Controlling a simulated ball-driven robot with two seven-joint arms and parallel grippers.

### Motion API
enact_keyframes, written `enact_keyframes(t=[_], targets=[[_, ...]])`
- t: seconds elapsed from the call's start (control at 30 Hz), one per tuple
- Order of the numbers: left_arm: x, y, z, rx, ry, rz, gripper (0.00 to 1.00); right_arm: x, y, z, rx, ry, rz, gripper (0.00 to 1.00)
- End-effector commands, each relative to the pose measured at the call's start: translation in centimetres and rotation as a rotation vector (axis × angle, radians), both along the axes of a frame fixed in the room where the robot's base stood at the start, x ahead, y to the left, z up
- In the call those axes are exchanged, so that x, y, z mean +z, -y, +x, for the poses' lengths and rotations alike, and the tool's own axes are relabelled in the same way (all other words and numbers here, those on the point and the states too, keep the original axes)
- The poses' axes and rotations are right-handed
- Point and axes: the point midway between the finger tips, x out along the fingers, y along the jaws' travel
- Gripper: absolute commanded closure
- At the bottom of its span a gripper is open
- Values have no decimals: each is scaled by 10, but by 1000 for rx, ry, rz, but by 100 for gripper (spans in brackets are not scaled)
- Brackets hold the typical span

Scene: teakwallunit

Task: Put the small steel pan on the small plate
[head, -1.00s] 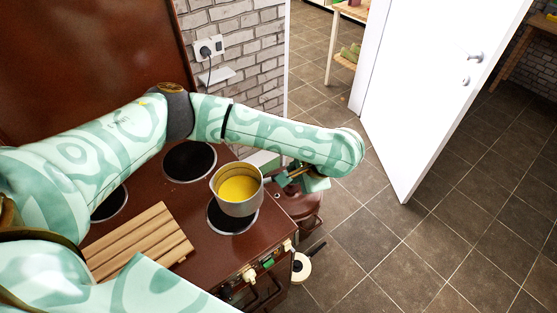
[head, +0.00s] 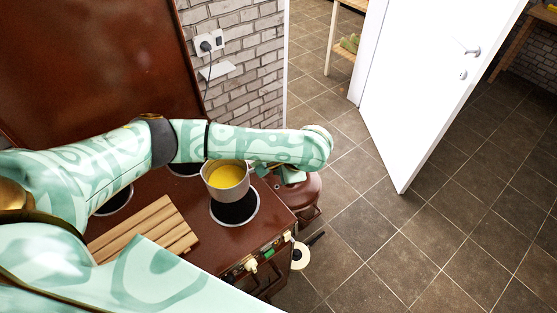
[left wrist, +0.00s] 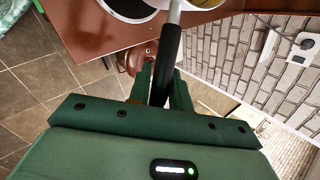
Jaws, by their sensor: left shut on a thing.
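The small steel pan (head: 227,194) holds something yellow and is upright over the stove top. My left gripper (head: 268,171) is shut on its black handle, which shows between the fingers in the left wrist view (left wrist: 166,62). The pan overlaps the far side of the front-right hotplate (head: 235,212), a black disc with a pale rim, whose near part is bare. Another hotplate (head: 184,170) lies behind, mostly hidden by my left arm, and a third (head: 118,202) lies at the left, partly hidden. I cannot tell surely which is the small plate. My right gripper is out of view.
A slatted wooden board (head: 146,229) lies on the stove's front left. Knobs (head: 250,265) line the front edge. A brown rounded vessel (head: 303,192) and a pale round thing with a black handle (head: 301,256) are beyond the right edge. A brick wall (head: 250,60) stands behind.

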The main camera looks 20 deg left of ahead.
Motion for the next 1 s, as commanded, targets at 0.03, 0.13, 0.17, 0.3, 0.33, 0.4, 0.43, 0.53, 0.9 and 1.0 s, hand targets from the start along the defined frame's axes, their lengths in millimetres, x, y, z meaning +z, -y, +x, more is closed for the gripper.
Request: enact_keyframes(t=[0.03, 0.13, 0.17, 0.3, 0.33, 0.4, 0.43, 0.53, 0.9, 1.0], targets=[[-6, 0, 0, 0, 0, 3, 100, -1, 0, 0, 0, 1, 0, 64], [-22, -1, 0, 0, -2, 2, 100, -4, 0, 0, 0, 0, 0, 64], [-26, 0, 0, 0, -1, 2, 100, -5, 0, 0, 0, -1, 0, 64], [-45, 0, 0, 1, -1, 1, 100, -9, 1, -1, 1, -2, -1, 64], [-49, 0, 0, 1, 0, 2, 100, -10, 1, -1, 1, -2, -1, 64], [-57, 0, 0, 1, 0, 2, 100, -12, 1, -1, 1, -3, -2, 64], [-60, 0, 0, 0, 0, 3, 100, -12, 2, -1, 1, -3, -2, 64], [-69, 0, 0, 0, 0, 1, 100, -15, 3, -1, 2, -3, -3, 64], [-79, 0, 1, -1, 2, 2, 100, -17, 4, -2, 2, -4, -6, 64], [-78, 0, 1, -1, 2, 2, 100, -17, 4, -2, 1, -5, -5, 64]])
